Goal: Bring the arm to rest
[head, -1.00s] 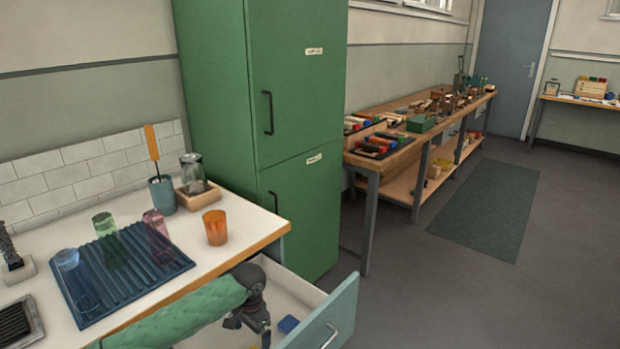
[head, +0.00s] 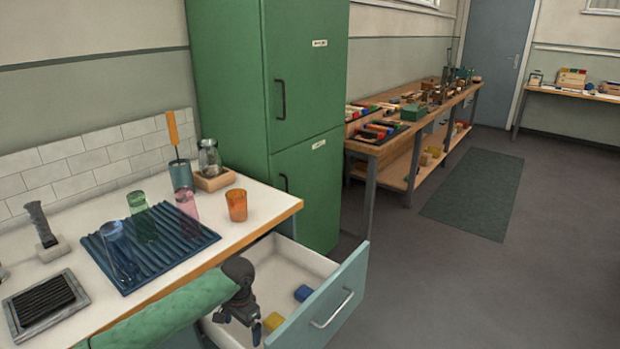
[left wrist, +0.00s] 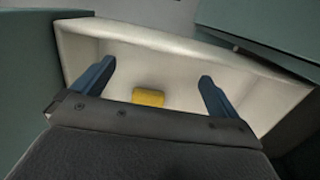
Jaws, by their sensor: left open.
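My left arm, in a green sleeve, comes in from the lower left in the head view. My left gripper (head: 240,328) is over the open drawer (head: 345,262). In the left wrist view its two blue fingers (left wrist: 158,82) are spread apart with nothing between them, pointing into the drawer. A yellow block (left wrist: 148,97) lies on the drawer floor beyond the fingers; it also shows in the head view (head: 273,322). A blue block (head: 303,293) lies in the drawer near its front. My right gripper is not in view.
The counter (head: 262,203) above the drawer holds a blue ribbed mat (head: 165,262) with glasses, an orange cup (head: 236,205), a teal holder (head: 182,176) and a dark tray (head: 45,302). A green cabinet (head: 305,100) stands beyond.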

